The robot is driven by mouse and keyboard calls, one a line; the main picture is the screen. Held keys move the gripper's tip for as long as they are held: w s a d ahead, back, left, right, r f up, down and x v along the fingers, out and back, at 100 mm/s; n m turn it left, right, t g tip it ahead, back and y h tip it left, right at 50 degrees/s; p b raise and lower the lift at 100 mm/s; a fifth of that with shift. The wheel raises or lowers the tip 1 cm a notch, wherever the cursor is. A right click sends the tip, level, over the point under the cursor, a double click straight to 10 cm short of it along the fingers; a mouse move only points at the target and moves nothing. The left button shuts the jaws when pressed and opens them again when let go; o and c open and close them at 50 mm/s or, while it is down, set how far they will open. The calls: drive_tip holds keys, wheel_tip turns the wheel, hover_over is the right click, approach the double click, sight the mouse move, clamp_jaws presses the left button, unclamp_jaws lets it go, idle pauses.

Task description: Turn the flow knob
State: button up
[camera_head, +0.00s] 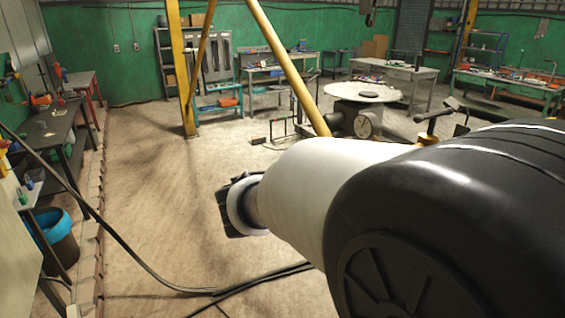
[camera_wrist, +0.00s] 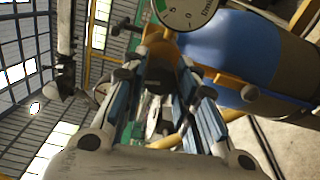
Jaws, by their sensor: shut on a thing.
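In the wrist view a round white gauge (camera_wrist: 184,10) with a green band is at the top edge, partly cut off. In the head view my gripper (camera_head: 236,206) shows only as a dark shape beyond my white wrist.
A large blue cylinder (camera_wrist: 265,62) lies right of the gripper in the wrist view, with yellow-orange metal beside it. In the head view black cables (camera_head: 170,284) cross the floor, a yellow post (camera_head: 188,75) stands behind, and workbenches line the walls. Open floor lies left of my arm.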

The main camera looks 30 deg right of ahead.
idle(0.4)
drive_tip(key=o, duration=1.1)
drive_tip(key=a, duration=0.8)
drive_tip(key=s+a, duration=0.1)
drive_tip(key=a, duration=0.3)
drive_tip(key=shift+r, duration=0.15)
